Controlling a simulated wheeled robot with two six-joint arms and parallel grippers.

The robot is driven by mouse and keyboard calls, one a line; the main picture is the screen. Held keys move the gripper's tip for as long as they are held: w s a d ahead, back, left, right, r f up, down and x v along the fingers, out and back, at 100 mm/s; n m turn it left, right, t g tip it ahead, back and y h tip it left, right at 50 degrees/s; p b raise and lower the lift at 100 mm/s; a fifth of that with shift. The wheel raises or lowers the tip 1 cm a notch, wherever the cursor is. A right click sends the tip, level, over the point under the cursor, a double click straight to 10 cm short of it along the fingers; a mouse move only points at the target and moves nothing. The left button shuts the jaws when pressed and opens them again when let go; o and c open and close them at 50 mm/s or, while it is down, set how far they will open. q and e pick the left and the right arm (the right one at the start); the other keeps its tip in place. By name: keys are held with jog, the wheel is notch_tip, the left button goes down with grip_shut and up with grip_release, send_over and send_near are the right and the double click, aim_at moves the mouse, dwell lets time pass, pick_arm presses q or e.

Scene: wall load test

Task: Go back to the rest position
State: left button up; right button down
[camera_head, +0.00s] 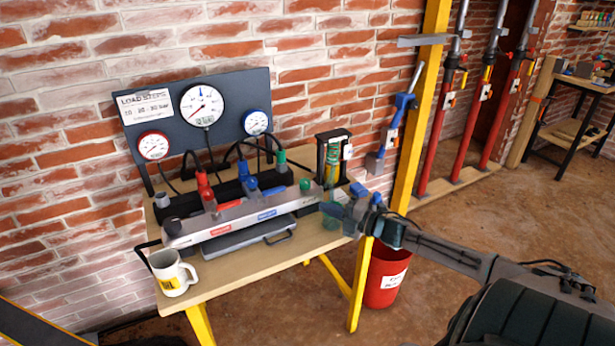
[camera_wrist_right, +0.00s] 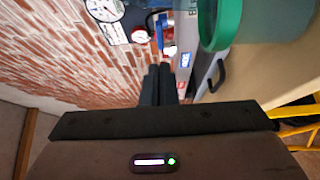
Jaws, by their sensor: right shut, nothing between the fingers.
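My right gripper (camera_head: 340,210) reaches in from the right and hovers by the right end of the wooden bench (camera_head: 215,296). Its two dark fingers (camera_wrist_right: 158,84) are together in the right wrist view, with nothing between them. On the bench is a grey manifold (camera_head: 240,219) with red, blue and green valve handles. Behind it stands a dark panel (camera_head: 180,106) with three round gauges. A green-rimmed object (camera_wrist_right: 222,25) shows close to the fingers in the right wrist view. My left gripper is not in view.
A white mug (camera_head: 174,273) stands at the bench's front left corner. A yellow post (camera_head: 419,100) and a red bin (camera_head: 385,275) are close to my right arm. Red props (camera_head: 441,125) lean by the brick wall. The floor at the right is open.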

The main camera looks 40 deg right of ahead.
jog(key=shift+a+f, duration=0.1)
jog(key=s+a+f+m+h, duration=0.1)
jog(key=a+f+m, duration=0.1)
jog(key=s+a+f+m+g+h, duration=0.1)
jog(key=a+f+m, duration=0.1)
jog(key=s+a+f+m+h, duration=0.1)
jog(key=a+f+m, duration=0.1)
jog(key=a+f, duration=0.1)
jog(key=shift+f+g+h, duration=0.1)
jog(key=shift+g+h, duration=0.2)
jog(key=shift+h, duration=0.1)
jog(key=s+a+f+m+g+h, duration=0.3)
jog(key=s+a+f+m, duration=0.2)
jog(key=s+a+m, duration=0.15)
jog(key=s+a+r+m+g, duration=0.1)
jog(key=s+a+m+g, duration=0.4)
jog(key=s, duration=0.5)
jog(key=s+a+r+m+g, duration=0.1)
jog(key=s+a+m+g, duration=0.3)
jog(key=s+a, duration=0.45)
jog(key=d+f+g, duration=0.1)
jog(key=d+f, duration=0.1)
jog(key=f, duration=1.3)
jog(key=d+f, duration=0.2)
jog(key=f, duration=1.3)
jog(key=s+d+f+g, duration=0.1)
jog(key=s+f, duration=1.7)
jog(key=f, duration=0.1)
jog(key=shift+d+f, duration=0.2)
jog(key=shift+f, duration=0.1)
